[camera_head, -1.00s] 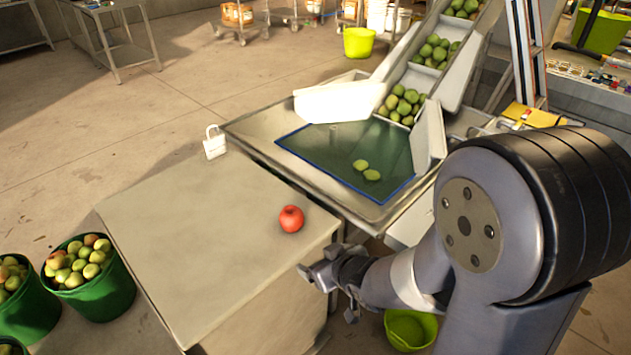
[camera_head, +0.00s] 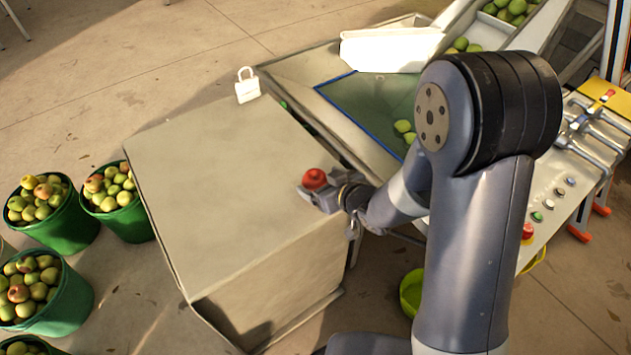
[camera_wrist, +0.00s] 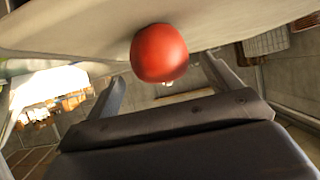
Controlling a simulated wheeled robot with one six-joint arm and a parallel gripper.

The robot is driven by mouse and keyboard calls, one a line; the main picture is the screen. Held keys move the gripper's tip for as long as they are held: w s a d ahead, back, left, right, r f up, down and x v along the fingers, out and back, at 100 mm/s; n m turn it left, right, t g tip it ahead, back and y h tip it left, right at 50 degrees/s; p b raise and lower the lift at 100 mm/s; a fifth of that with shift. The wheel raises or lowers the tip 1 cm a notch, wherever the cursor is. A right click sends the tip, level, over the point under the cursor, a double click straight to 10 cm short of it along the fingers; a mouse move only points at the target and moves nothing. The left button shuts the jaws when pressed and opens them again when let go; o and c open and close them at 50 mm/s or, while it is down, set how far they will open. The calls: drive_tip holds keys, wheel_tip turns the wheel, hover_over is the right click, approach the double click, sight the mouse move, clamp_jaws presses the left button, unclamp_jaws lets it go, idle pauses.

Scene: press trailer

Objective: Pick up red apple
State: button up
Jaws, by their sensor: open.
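The red apple (camera_head: 315,178) rests on the grey table top (camera_head: 215,190), near its right edge. It also shows in the wrist view (camera_wrist: 159,53), ahead of my gripper and roughly centred between the fingers. My gripper (camera_head: 314,192) is open and right beside the apple, low over the table edge. In the head view the gripper covers the apple's lower part. In the wrist view the two fingers (camera_wrist: 165,82) stand apart, one on each side. Whether either finger touches the apple cannot be told.
A white padlock-shaped object (camera_head: 247,88) stands at the table's far corner. A metal press trough (camera_head: 300,75) with a green-bottomed basin (camera_head: 370,100) lies behind. Green buckets of apples (camera_head: 62,215) stand on the floor at left. A control panel (camera_head: 560,195) is at right.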

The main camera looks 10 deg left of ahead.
sight(311, 176)
drive_tip(key=x, duration=0.5)
drive_tip(key=shift+c, duration=0.6)
drive_tip(key=c, duration=1)
drive_tip(key=shift+r+p, duration=0.2)
drive_tip(key=shift+p, duration=0.1)
wheel_tip(311, 176, up, 10)
drive_tip(key=shift+f+p, duration=0.1)
drive_tip(key=shift+p, duration=0.7)
